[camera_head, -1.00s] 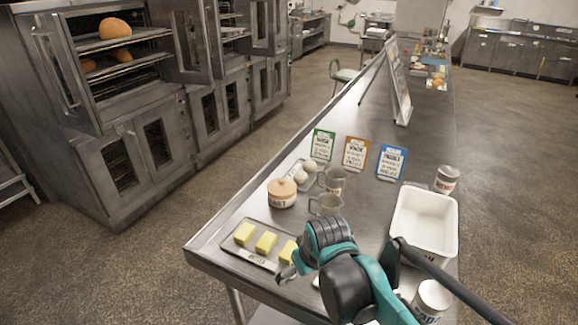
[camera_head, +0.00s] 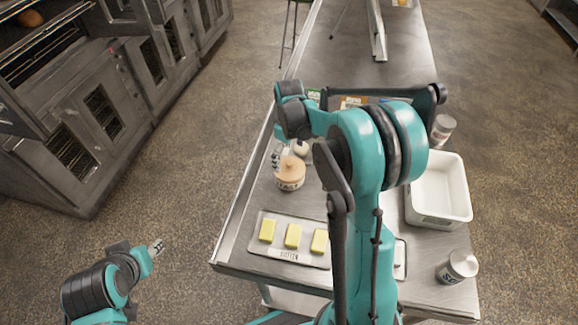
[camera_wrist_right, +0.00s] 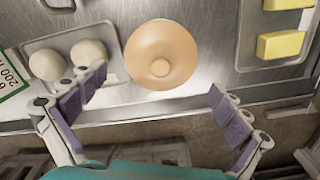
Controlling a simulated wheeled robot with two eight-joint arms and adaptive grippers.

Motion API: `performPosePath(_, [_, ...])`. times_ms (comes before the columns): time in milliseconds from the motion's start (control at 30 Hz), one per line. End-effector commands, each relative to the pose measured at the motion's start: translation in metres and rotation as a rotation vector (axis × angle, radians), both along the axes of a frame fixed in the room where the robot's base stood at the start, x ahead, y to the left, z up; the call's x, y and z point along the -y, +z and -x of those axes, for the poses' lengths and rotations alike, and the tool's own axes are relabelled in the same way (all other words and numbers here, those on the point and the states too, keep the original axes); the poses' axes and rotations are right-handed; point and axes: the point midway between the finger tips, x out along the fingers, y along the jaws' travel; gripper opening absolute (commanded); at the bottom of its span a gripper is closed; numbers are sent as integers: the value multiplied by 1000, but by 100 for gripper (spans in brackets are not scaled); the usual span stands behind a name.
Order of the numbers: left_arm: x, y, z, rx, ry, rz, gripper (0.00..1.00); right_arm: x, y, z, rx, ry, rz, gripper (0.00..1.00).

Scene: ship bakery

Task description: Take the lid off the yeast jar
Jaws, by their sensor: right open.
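The yeast jar (camera_head: 290,183) is a small cream pot with a round tan lid (camera_head: 291,167) on it. It stands on the steel table behind the butter tray. In the right wrist view the lid (camera_wrist_right: 160,50), with its central knob, is seen from above. My right gripper (camera_wrist_right: 158,84) is open and empty; its padded fingers are spread to either side below the lid in that view, with nothing between them. In the head view this gripper (camera_head: 277,158) is at the jar's left, partly hidden by my arm. My left gripper (camera_head: 157,247) is over the floor, left of the table; its opening is unclear.
A butter tray (camera_head: 258,249) holds three yellow blocks before the jar. Eggs (camera_wrist_right: 88,54) lie on a tray beside it. A white tub (camera_head: 436,219) and cans (camera_head: 457,266) stand on the right. My right arm hides the table's middle.

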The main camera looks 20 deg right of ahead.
Motion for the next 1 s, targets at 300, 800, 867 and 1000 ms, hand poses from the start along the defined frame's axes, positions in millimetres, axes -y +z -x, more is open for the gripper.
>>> performPosePath(300, [0,-7,0,0,0,0,40,1,-37,4,1,-1,0,100])
performPosePath(800, [0,-7,0,0,0,0,40,1,-37,4,1,-1,0,28])
performPosePath(867, [0,-7,0,0,0,0,40,1,-37,4,0,-1,0,28])
performPosePath(1000, [0,-7,0,0,0,0,40,1,-38,4,-1,-1,-1,28])
